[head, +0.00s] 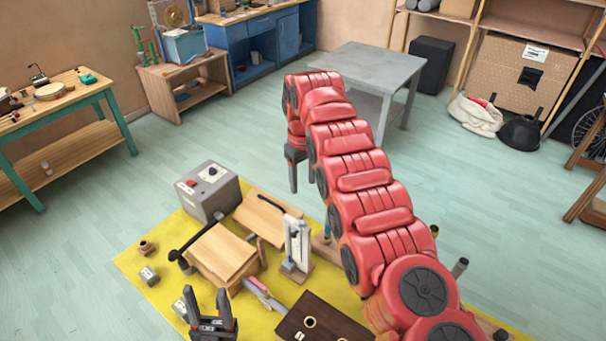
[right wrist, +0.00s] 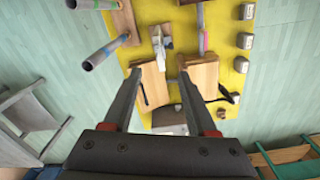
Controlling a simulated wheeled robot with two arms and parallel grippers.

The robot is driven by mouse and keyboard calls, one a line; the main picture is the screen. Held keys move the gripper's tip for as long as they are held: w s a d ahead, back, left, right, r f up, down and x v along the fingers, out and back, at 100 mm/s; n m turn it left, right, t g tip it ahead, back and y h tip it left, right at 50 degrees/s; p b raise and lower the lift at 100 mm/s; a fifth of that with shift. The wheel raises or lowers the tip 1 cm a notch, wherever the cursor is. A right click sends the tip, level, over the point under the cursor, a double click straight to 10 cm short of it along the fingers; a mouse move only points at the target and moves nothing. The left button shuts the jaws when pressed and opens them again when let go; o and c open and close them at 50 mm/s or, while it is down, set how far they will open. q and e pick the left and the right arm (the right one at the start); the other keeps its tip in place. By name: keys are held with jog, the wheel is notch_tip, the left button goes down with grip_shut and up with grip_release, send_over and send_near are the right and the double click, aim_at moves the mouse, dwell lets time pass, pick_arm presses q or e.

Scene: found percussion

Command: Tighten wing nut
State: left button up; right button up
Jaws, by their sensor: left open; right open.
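I cannot make out a wing nut in either view; it is too small or hidden. A pale metal upright (head: 297,240) on a small wooden base stands near the middle of the yellow mat (head: 130,262). It also seems to show in the right wrist view (right wrist: 160,42). My right gripper (head: 294,183) points down, beyond and above the grey box and the hinged wooden boards. In the right wrist view its fingers (right wrist: 159,78) are wide apart with nothing between them. My left gripper (head: 205,294) is open and empty at the lower left, above the mat's front part.
Two wooden boards (head: 222,252) (head: 264,216) with black handles lie beside a grey box (head: 208,191). A dark board with holes (head: 325,320) is at the front. Small blocks (head: 148,275) line the left; tubes (head: 461,267) stand right. A grey table (head: 370,66) stands behind.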

jog(key=b, duration=0.6)
send_over(302, 220)
notch_tip(302, 220, down, 8)
notch_tip(302, 220, down, 3)
jog(key=b, duration=0.3)
jog(key=shift+s, duration=0.1)
notch_tip(302, 220, down, 4)
jog(key=shift+f+p, duration=0.2)
jog(key=shift+p, duration=0.8)
jog(key=shift+d+f, duration=0.1)
jog(key=shift+f, duration=0.4)
jog(key=c, duration=0.4)
grip_shut()
